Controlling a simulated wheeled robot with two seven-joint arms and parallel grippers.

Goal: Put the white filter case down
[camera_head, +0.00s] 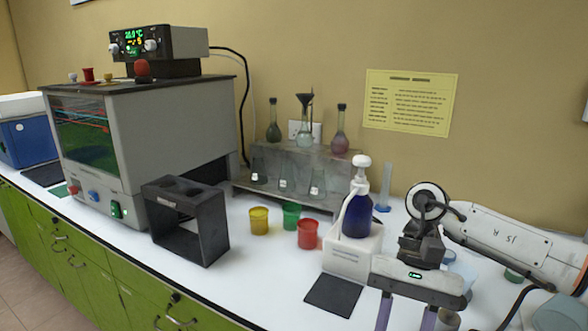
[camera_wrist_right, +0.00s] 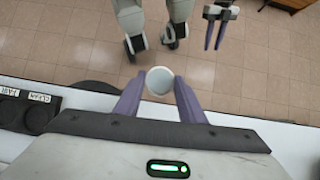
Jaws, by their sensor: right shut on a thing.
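The white filter case (camera_wrist_right: 159,80) shows in the right wrist view as a round, pale end between the two purple fingers. My right gripper (camera_wrist_right: 158,97) is shut on it. In the head view my right gripper (camera_head: 406,313) points down at the lower right over the white bench, and its fingertips are cut off by the bottom edge. The case cannot be made out clearly there. My left gripper (camera_wrist_right: 215,36) shows at the top of the right wrist view, with its fingers a little apart and nothing between them, away from the bench.
A black mat (camera_head: 335,294) lies left of my right gripper, before a white box (camera_head: 350,262) with a blue pump bottle (camera_head: 357,213). Yellow (camera_head: 259,221), green (camera_head: 291,217) and red (camera_head: 307,234) cups stand further left. A black holder with round wells (camera_wrist_right: 38,112) stands nearby.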

